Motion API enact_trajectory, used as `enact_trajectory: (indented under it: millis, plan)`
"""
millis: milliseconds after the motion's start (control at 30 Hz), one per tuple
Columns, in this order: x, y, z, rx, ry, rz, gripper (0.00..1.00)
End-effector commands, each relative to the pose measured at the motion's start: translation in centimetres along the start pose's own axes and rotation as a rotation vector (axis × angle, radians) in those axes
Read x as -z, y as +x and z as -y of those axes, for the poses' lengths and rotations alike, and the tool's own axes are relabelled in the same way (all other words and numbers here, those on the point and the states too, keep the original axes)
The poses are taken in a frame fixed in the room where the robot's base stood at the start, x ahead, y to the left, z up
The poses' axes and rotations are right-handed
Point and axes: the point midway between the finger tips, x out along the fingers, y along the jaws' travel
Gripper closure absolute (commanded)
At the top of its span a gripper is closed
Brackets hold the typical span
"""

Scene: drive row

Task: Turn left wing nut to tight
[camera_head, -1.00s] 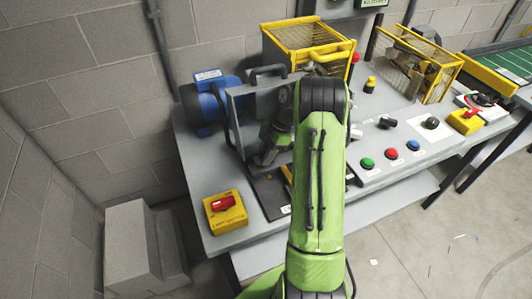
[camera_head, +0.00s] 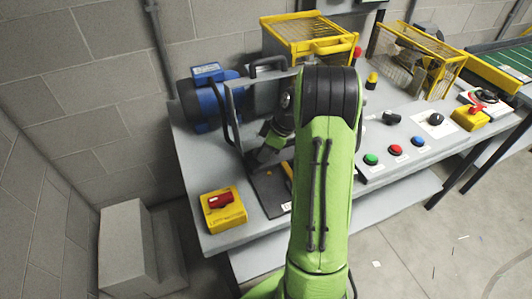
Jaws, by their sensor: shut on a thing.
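My green arm crosses the middle of the view and hides much of the bench centre. My gripper (camera_head: 262,152), dark and partly hidden behind the arm, is low beside the grey plate with a handle (camera_head: 232,112) and above a dark base plate (camera_head: 268,190). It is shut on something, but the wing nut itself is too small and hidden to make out. No wing nut can be told apart in this view.
A blue motor (camera_head: 207,98) stands at the bench's left. A yellow box with a red switch (camera_head: 223,209) is at the front left corner. Yellow guards (camera_head: 310,38) stand behind. Green, red and blue buttons (camera_head: 396,150) lie right of my arm.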

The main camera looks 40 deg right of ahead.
Motion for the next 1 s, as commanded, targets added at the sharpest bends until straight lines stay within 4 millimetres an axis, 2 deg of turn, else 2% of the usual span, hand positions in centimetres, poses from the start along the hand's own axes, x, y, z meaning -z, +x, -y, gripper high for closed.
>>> enact_trajectory:
  millis: [1000]
  plan:
    - [0.57, 0.24, 1.00, -0.368, 0.884, 0.000, 1.00]
